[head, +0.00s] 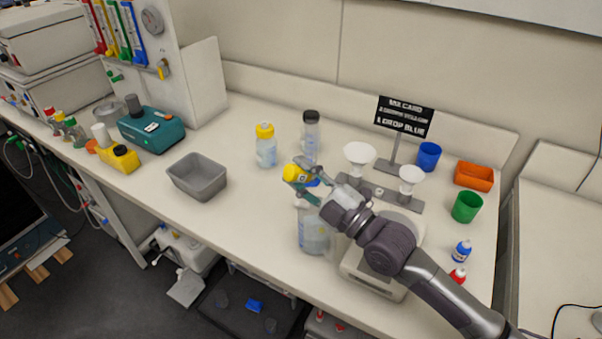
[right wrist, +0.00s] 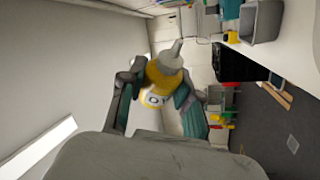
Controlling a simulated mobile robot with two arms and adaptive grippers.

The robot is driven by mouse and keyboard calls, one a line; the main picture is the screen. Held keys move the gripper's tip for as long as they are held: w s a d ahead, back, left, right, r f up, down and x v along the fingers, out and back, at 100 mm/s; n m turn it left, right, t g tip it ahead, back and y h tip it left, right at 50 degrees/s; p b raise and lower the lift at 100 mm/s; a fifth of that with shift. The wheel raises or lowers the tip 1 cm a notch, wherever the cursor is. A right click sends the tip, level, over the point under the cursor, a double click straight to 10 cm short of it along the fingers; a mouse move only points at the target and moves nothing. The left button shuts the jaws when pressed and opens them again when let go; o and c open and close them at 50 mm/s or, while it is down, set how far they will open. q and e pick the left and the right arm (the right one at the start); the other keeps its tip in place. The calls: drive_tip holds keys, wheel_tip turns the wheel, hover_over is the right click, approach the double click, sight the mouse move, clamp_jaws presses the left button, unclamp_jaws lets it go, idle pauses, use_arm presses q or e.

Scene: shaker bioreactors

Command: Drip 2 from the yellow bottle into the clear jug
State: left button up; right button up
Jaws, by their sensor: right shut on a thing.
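My right gripper (head: 305,185) is shut on the yellow bottle (head: 297,173) and holds it in the air above the clear jug. In the right wrist view the yellow bottle (right wrist: 165,78) sits between the two fingers (right wrist: 155,98), with a pale narrow nozzle at its end. The bottle is tilted well over from upright; no drop shows. The clear jug (head: 314,236) stands on the bench below the gripper, left of a scale, its top partly hidden by the gripper. My left gripper is not in view.
A scale (head: 368,280) lies under my right arm. A stand with white funnels (head: 359,153) and a black card sign (head: 404,116) are behind. Blue (head: 461,251) and red (head: 457,276) bottles stand at right. A grey bin (head: 197,177) and capped bottles (head: 266,150) are at left.

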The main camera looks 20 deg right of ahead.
idle(0.5)
drive_tip(key=shift+r+n+g+p, duration=0.4)
drive_tip(key=shift+r+n+p, duration=0.3)
drive_tip(key=shift+n+p, duration=0.4)
drive_tip(key=shift+n+g, duration=0.4)
drive_tip(key=shift+n, duration=0.3)
drive_tip(key=shift+f, duration=0.2)
drive_tip(key=shift+n, duration=0.3)
